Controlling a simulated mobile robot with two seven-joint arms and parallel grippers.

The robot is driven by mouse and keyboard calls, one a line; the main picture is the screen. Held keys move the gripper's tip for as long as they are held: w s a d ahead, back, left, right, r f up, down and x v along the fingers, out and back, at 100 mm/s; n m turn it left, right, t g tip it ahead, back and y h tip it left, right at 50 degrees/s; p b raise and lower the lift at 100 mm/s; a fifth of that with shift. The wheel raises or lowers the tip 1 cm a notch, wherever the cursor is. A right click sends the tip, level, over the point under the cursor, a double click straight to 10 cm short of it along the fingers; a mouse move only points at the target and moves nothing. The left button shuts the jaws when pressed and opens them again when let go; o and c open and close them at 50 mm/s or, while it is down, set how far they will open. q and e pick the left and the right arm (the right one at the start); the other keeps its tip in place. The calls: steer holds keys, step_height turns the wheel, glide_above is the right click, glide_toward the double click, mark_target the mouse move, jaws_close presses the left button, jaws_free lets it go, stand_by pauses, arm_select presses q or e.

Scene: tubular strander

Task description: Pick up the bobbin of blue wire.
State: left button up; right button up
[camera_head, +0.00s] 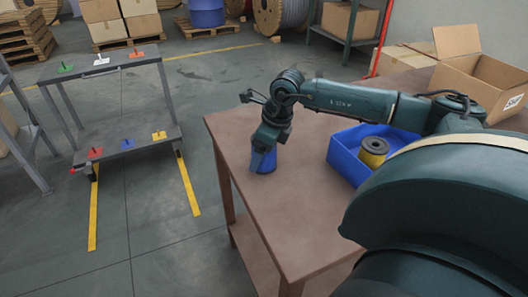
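The bobbin of blue wire (263,161) appears to stand upright on the brown table (290,218), near its left edge. The arm coming in from the right is mine, and its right gripper (266,146) points down at the top of the bobbin. The gripper covers the bobbin's upper part. The fingers are too small and dark to tell whether they are closed on it or only around it. My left gripper is not in view.
A blue bin (343,157) holding a yellow bobbin (374,152) sits right of the blue bobbin, partly behind my arm. Open cardboard boxes (470,75) stand behind. A two-level rack (130,146) with coloured spindle plates stands left, across open floor.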

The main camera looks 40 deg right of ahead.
steer(key=c, duration=1.1)
steer(key=shift+o, duration=0.2)
steer(key=shift+r, duration=0.1)
steer(key=shift+r, duration=0.1)
